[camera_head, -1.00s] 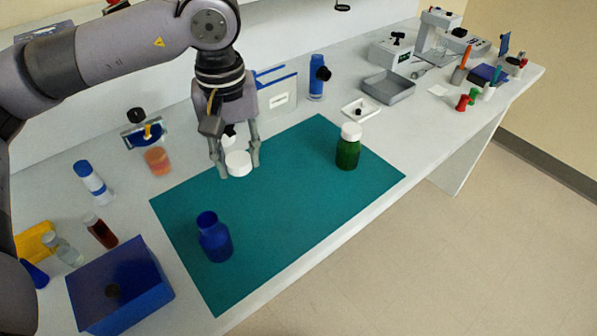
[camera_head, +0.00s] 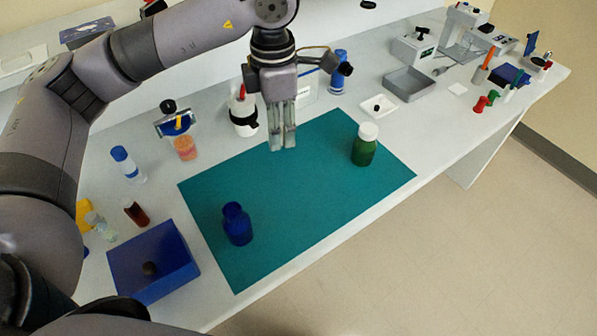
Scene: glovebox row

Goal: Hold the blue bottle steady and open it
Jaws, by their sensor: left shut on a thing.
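The blue bottle (camera_head: 237,225) stands upright on the near left part of the teal mat (camera_head: 300,200). Its top looks open, with no cap on the neck. My left gripper (camera_head: 283,146) points down above the mat's far edge, well behind and right of the bottle. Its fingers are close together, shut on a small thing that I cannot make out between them. My right gripper is not in view, and nothing is holding the blue bottle.
A green bottle with a white cap (camera_head: 365,146) stands at the mat's right. A white container with a black band (camera_head: 243,119) stands behind the mat, left of my gripper. A blue box (camera_head: 153,262) is left of the mat. The mat's middle is clear.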

